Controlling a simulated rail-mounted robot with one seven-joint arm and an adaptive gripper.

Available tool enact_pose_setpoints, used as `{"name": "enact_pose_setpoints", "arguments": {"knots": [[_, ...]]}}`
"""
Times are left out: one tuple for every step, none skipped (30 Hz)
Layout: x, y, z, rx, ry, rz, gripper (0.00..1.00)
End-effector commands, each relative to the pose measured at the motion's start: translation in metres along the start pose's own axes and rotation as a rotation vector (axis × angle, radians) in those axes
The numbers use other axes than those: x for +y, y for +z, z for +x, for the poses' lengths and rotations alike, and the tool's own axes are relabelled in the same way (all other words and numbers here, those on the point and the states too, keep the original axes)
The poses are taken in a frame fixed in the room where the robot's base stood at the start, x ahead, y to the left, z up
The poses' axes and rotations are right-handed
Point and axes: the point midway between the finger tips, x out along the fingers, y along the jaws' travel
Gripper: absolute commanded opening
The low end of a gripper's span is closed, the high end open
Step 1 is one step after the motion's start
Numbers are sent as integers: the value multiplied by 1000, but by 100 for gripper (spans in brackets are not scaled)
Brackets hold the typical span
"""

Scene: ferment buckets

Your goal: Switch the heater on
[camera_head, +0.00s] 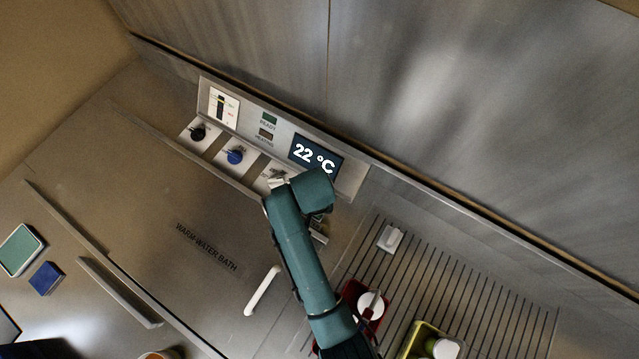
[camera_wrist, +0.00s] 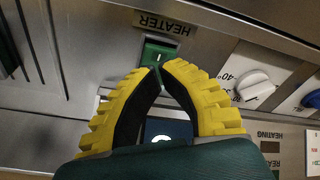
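The heater switch (camera_wrist: 158,54) is a green rocker marked "I" under a "HEATER" label (camera_wrist: 163,22) in the wrist view. My gripper (camera_wrist: 159,68) has yellow, dark-lined fingers with their tips together, right at the switch's near edge. It holds nothing visible; whether the tips touch the switch I cannot tell. In the head view my arm hides the switch and most of the gripper. The display (camera_head: 315,154) on the panel reads 22 °C. The READY lamp (camera_head: 269,119) is dull green and the HEATING lamp (camera_head: 265,134) dull brown; neither looks bright.
A white dial (camera_wrist: 256,88) and a blue knob (camera_wrist: 313,99) sit right of the switch in the wrist view. A black knob (camera_head: 198,134) is farther along the panel. The warm water bath lid (camera_head: 170,215) has a white handle (camera_head: 262,290). A red container (camera_head: 354,296) stands on the ribbed drainboard (camera_head: 500,308).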

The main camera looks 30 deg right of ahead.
Motion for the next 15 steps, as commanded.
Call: {"name": "enact_pose_setpoints", "arguments": {"knots": [[0, 0, 0, 0, 0, 0, 0], [0, 0, 0, 0, 0, 0, 0], [0, 0, 0, 0, 0, 0, 0], [0, 0, 0, 0, 0, 0, 0], [0, 0, 0, 0, 0, 0, 0], [0, 0, 0, 0, 0, 0, 0], [0, 0, 0, 0, 0, 0, 0], [0, 0, 1, 0, 0, 0, 0], [0, 0, 1, 0, 0, 0, 0], [0, 0, 2, 0, 0, 0, 0], [0, 0, 2, 0, 0, 0, 0], [0, 0, 3, 0, 0, 0, 0], [0, 1, 4, 0, 0, 0, 0], [0, 1, 4, 0, 0, 0, 0], [0, 1, 5, 0, 0, 0, 0]]}}
